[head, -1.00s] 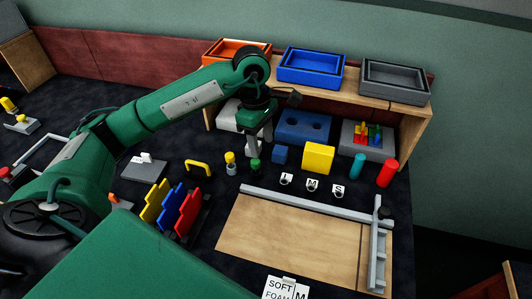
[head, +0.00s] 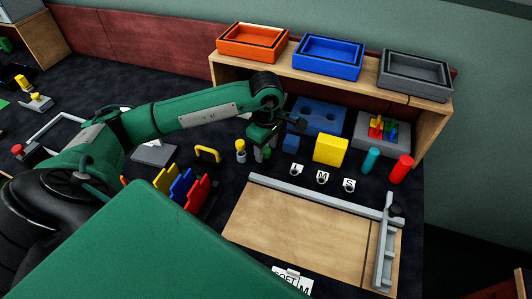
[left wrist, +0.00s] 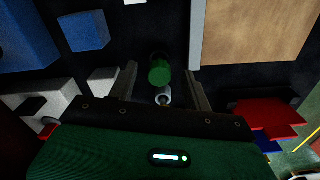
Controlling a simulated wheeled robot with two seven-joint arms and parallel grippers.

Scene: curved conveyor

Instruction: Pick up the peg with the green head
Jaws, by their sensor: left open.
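The peg with the green head (head: 267,153) stands on the dark table, right of a peg with a yellow head (head: 240,146). My left gripper (head: 262,150) is low over it in the head view and partly hides it. In the left wrist view, the green head (left wrist: 160,70) lies between the two spread fingers of my left gripper (left wrist: 162,86), with gaps on both sides. The fingers are open and hold nothing. A small grey round shape shows just below the green head there; I cannot tell what it belongs to. My right gripper is not in view.
A blue cube (head: 291,143) and a yellow block (head: 330,149) stand right of the peg. A yellow handle (head: 208,154) is at left. Labelled rings and a wooden board (head: 290,228) lie in front. A shelf (head: 432,118) with trays stands behind.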

